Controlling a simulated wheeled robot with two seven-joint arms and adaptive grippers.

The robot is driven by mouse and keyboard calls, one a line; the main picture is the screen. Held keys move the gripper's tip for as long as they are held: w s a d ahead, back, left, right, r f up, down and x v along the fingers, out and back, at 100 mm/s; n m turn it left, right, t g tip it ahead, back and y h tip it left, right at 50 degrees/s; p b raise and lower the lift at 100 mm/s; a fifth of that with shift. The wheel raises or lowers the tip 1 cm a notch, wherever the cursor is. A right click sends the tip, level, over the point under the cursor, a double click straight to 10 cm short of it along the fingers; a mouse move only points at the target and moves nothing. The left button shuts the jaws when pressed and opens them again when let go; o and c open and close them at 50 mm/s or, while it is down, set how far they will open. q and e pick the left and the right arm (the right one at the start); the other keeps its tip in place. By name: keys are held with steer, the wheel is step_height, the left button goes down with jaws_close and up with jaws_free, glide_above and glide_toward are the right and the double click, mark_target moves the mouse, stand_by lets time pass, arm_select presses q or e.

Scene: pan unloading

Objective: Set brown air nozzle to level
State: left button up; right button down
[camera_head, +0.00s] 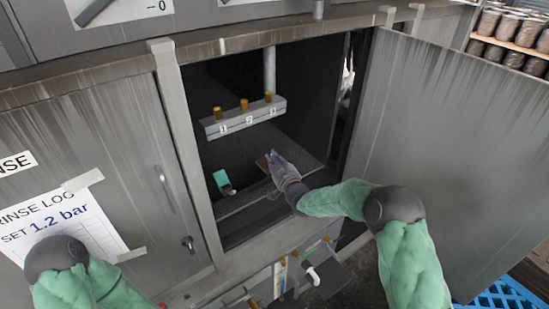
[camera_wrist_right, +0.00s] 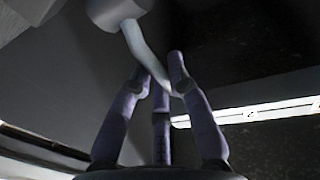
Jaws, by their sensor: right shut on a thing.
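In the head view, my right gripper (camera_head: 274,163) reaches into the open cabinet, its fingers low in the interior. A small brown piece (camera_head: 262,164) shows right at its fingertips; I cannot tell if it is the brown air nozzle or its tilt. In the right wrist view, my right gripper (camera_wrist_right: 162,75) is shut on a pale curved lever (camera_wrist_right: 143,48) that comes down from a grey round body (camera_wrist_right: 115,10). Three brown-topped fittings (camera_head: 244,104) stand upright on a grey numbered bar above the gripper. My left gripper is out of view.
A teal object (camera_head: 222,181) sits inside the cabinet, left of my right gripper. The open cabinet door (camera_head: 455,150) stands at the right. A closed door (camera_head: 110,150) with a rinse log sheet (camera_head: 72,224) is at the left. Pipes and fittings (camera_head: 290,270) are below the opening.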

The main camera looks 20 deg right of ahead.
steer(key=c, duration=1.1)
jaws_free()
steer(key=shift+c, duration=0.2)
steer(key=s+d, duration=0.1)
steer(key=s, duration=1)
steer(key=shift+s+d, duration=0.4)
